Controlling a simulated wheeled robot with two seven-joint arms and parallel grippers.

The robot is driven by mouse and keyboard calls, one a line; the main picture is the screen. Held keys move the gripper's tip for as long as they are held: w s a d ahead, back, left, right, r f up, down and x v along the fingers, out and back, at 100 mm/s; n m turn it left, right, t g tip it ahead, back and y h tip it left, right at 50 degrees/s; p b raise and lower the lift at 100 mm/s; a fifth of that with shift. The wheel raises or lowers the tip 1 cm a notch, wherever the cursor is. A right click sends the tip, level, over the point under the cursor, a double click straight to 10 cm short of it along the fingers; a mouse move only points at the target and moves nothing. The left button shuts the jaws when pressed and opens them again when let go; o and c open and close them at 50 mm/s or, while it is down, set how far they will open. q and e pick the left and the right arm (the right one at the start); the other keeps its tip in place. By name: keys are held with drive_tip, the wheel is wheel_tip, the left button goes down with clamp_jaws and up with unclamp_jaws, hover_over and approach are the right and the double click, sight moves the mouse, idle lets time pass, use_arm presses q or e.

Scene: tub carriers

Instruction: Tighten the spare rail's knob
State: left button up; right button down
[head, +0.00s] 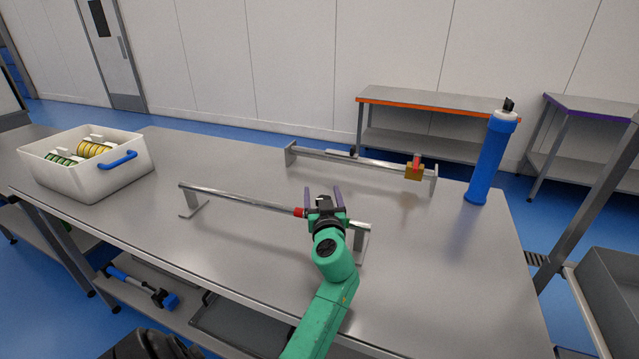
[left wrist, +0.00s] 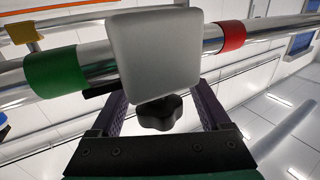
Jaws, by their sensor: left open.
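A round metal rail (head: 245,199) stands on end supports near the front of the table. In the left wrist view it carries a pale grey block (left wrist: 155,60) between a green band (left wrist: 57,72) and a red band (left wrist: 231,37). A black lobed knob (left wrist: 160,112) sticks out from under the block. My left gripper (head: 324,192) is open at the rail, just right of the red band (head: 299,212). Its two fingers stand either side of the knob with visible gaps. In the head view the gripper hides the block and knob. My right gripper is not in view.
A second rail (head: 330,158) with a yellow block (head: 414,173) stands further back. A blue cylinder (head: 489,162) stands at the right edge. A white tub (head: 110,182) with a blue handle stands at the left. The table's right front is clear.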

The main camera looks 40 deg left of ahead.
use_arm(q)
drive_tip(key=shift+s+d+r, duration=0.1)
drive_tip(key=shift+d, duration=0.05)
drive_tip(key=shift+s+d+r, duration=0.1)
drive_tip(key=shift+d+r, duration=0.05)
drive_tip(key=c, duration=0.8)
clamp_jaws()
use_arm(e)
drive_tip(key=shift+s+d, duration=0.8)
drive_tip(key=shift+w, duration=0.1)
